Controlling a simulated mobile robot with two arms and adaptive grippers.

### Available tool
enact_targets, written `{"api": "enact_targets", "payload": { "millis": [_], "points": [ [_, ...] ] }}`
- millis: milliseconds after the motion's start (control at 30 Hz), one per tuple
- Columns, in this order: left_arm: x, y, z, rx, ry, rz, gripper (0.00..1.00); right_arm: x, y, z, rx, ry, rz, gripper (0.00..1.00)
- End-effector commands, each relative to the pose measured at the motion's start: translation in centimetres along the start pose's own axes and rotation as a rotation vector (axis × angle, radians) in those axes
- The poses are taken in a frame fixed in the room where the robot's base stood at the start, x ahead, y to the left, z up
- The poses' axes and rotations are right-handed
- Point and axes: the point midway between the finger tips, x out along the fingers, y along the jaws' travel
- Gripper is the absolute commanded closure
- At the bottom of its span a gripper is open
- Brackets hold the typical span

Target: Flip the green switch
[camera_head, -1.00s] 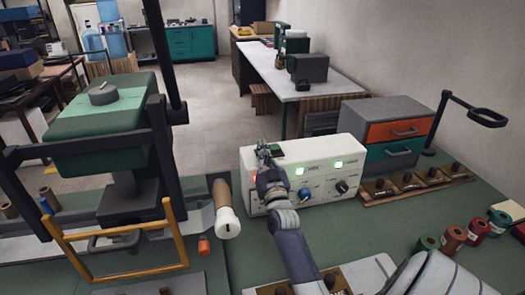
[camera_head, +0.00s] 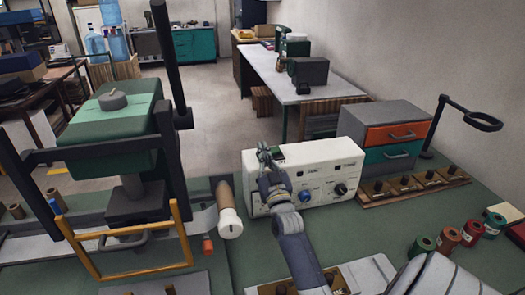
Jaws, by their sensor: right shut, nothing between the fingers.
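A white control box (camera_head: 335,165) stands on the green workbench, with a blue knob (camera_head: 305,196) and a black knob (camera_head: 341,189) on its front. No green light shows on its front panel; a small dark marking or unlit part (camera_head: 312,171) sits above the blue knob. My right gripper (camera_head: 266,154) is shut and empty at the upper left part of the box. It hides that part of the panel, and I cannot tell whether it touches. A green switch cannot be made out clearly. My left gripper is not in view.
A drawer unit (camera_head: 392,135) with orange and teal fronts stands right of the box, behind a wooden tray (camera_head: 425,186). Several spools, one green (camera_head: 421,243), lie at the right. A green press-like machine (camera_head: 112,132) stands at the left.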

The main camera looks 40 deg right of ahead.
Motion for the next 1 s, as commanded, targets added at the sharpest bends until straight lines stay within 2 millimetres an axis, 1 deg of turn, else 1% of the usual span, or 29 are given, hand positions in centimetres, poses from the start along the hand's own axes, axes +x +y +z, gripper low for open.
{"api": "enact_targets", "payload": {
  "millis": [33, 200, 300, 400, 567, 1000],
  "points": [
    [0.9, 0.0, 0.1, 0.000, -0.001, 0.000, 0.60, -1.5, 0.0, 0.5, 0.000, 0.000, 0.000, 1.00],
    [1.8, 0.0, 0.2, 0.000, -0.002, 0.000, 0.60, -4.7, 0.1, 0.4, 0.001, 0.001, 0.001, 1.00],
    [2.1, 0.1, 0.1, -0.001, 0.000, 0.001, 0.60, -6.1, 0.1, 0.3, 0.000, 0.002, 0.001, 1.00],
    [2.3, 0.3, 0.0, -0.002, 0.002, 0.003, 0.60, -6.9, 0.2, 0.1, 0.000, 0.003, 0.001, 1.00],
    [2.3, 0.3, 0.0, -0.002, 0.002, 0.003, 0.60, -7.4, 0.2, 0.0, 0.000, 0.004, 0.001, 1.00],
    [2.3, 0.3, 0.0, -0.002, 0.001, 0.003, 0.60, -7.4, 0.2, 0.0, 0.000, 0.004, 0.001, 1.00]
  ]
}}
